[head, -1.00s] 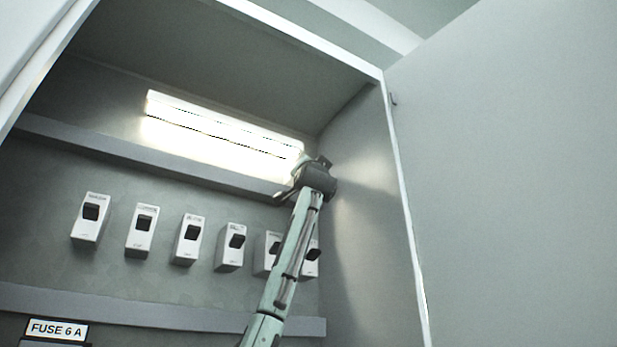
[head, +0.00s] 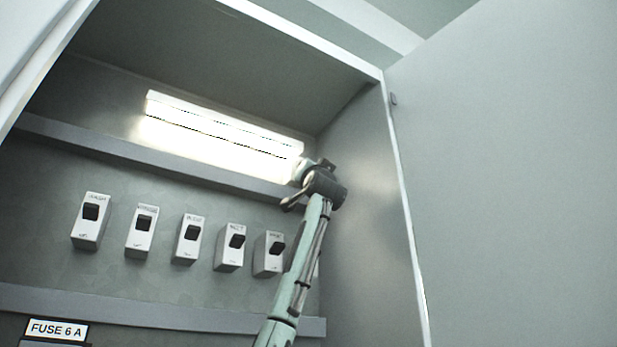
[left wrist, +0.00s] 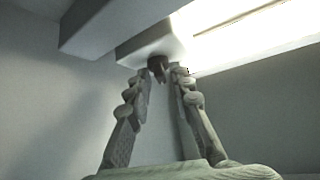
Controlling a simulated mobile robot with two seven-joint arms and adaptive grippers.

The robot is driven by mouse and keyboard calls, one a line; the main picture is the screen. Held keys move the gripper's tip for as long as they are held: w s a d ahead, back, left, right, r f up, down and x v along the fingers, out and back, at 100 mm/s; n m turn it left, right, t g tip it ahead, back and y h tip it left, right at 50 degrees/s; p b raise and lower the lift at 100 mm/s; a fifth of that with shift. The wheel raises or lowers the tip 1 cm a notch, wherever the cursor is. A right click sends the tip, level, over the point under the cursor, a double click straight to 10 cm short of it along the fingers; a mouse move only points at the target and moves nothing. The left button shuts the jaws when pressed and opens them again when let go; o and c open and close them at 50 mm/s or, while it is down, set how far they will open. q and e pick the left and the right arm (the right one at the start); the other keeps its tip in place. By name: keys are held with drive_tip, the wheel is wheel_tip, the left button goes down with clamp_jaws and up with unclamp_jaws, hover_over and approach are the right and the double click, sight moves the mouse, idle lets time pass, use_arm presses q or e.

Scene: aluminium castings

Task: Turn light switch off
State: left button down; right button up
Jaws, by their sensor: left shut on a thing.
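The light switch (left wrist: 158,65) is a small dark knob under the end of the lit lamp, seen in the left wrist view. The lamp (head: 220,130) is on and glows bright white along the cabinet's upper back wall; its bright strip also shows in the left wrist view (left wrist: 250,35). My left gripper (left wrist: 162,75) is shut on the dark knob, with a fingertip on either side of it. In the head view my left arm reaches up to the lamp's right end and hides the knob. My right gripper is in neither view.
A row of white breaker boxes with black toggles (head: 190,240) lines the back wall below a grey rail (head: 150,155). A lower rail carries a "FUSE 6 A" label (head: 57,330). The cabinet's right side wall (head: 370,200) is close to my arm.

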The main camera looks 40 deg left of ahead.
use_arm(q)
drive_tip(key=n+g+y, duration=0.2)
drive_tip(key=n+g, duration=0.1)
drive_tip(key=n, duration=0.1)
drive_tip(key=n+g+y, duration=0.2)
drive_tip(key=n+g, duration=0.1)
drive_tip(key=n, duration=0.1)
drive_tip(key=n+g+y, duration=0.2)
drive_tip(key=n, duration=0.2)
drive_tip(key=shift+w+d+g+y, duration=0.2)
drive_tip(key=shift+w+g+y, duration=0.1)
drive_tip(key=shift+w+g, duration=0.1)
drive_tip(key=shift+n+g, duration=0.7)
drive_tip(key=c, duration=1.6)
unclamp_jaws()
drive_tip(key=shift+f, duration=0.1)
drive_tip(key=v, duration=1.2)
drive_tip(key=shift+a+f, duration=0.1)
drive_tip(key=shift+a, duration=0.05)
